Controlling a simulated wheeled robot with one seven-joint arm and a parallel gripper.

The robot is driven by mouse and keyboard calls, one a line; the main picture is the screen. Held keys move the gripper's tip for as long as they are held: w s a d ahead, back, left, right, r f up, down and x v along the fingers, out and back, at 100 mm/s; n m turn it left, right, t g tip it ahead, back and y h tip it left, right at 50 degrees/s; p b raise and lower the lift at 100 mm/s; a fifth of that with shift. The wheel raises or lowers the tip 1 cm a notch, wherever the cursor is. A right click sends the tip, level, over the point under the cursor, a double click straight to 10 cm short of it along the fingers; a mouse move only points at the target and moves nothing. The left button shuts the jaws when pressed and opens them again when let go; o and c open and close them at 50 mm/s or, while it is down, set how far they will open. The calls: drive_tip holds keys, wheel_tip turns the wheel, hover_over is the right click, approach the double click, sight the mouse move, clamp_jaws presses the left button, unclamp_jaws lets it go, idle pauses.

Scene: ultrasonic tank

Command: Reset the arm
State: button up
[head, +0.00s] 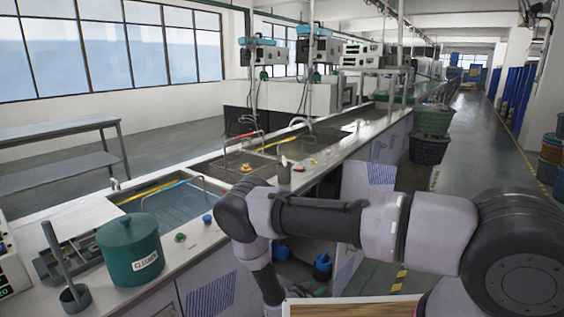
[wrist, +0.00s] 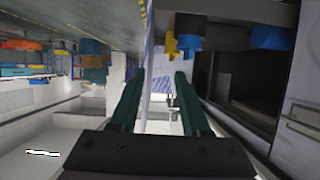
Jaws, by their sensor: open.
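My arm reaches across the lower right of the head view, its forearm bending down in front of the counter. My gripper shows in the wrist view (wrist: 160,85), with two dark green fingers spread apart and nothing held between them. In the head view my gripper is out of sight below the bottom edge.
A sink counter (head: 205,240) runs into the distance with water-filled tanks (head: 170,208). A green canister labelled cleaner (head: 130,252) stands at its near left. An open cabinet door (head: 368,185) is near my arm. Stacked baskets (head: 430,135) stand beside the counter. The right aisle is clear.

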drive_tip(key=w+a+r+m+g+y, duration=0.1)
drive_tip(key=w+a+r+y, duration=0.25)
drive_tip(key=w+r, duration=0.45)
drive_tip(key=w+a+r+m+g+y, duration=0.1)
drive_tip(key=w+a+r+g+y, duration=0.3)
drive_tip(key=r, duration=0.8)
wheel_tip(320, 180, up, 24)
drive_tip(key=d+f+t+y, duration=0.1)
drive_tip(key=t+y, duration=0.1)
drive_tip(key=s+d+r+n+y, duration=0.15)
drive_tip(key=s+d+r, duration=0.3)
drive_tip(key=r, duration=0.55)
drive_tip(key=s+d+r+n+y, duration=0.1)
drive_tip(key=s+d+r+n, duration=0.1)
drive_tip(key=s+d+r, duration=0.7)
drive_tip(key=s, duration=0.5)
drive_tip(key=s+d+r+n+h, duration=0.1)
drive_tip(key=s+d+r, duration=0.2)
drive_tip(key=s, duration=0.4)
drive_tip(key=s+d+r+h, duration=0.1)
drive_tip(key=s+d+r, duration=0.1)
drive_tip(key=s, duration=0.5)
drive_tip(key=shift+s+d+r+n+g, duration=0.3)
drive_tip(key=shift+s+d+r+n, duration=0.1)
drive_tip(key=shift+r, duration=0.25)
